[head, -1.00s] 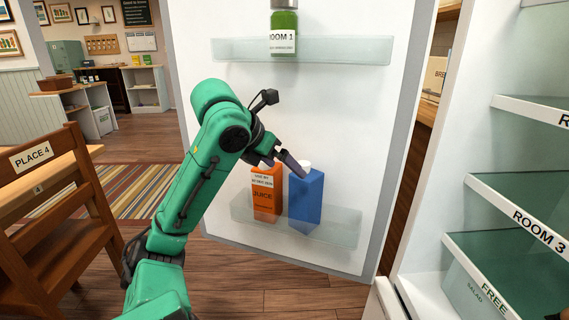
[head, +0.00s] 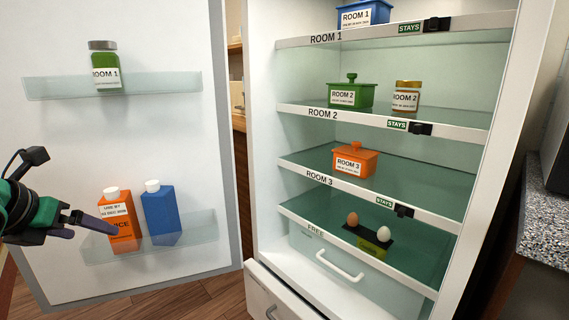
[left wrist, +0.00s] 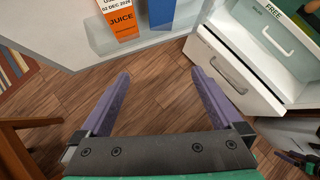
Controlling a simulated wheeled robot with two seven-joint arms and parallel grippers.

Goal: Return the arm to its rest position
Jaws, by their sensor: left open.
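My left gripper (head: 75,226) comes in at the left edge of the head view, in front of the open fridge door's lower shelf. In the left wrist view its purple fingers (left wrist: 160,88) are spread wide, with only wooden floor between them. Most of my left arm is outside the head view. My right gripper does not show clearly in any view.
The fridge door (head: 140,140) stands open at left, with a green ROOM 1 jar (head: 105,62) on its upper shelf. The fridge shelves hold several labelled containers, including an orange ROOM 3 pot (head: 354,160). A lower drawer (left wrist: 238,75) juts out. A counter (head: 545,215) stands at right.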

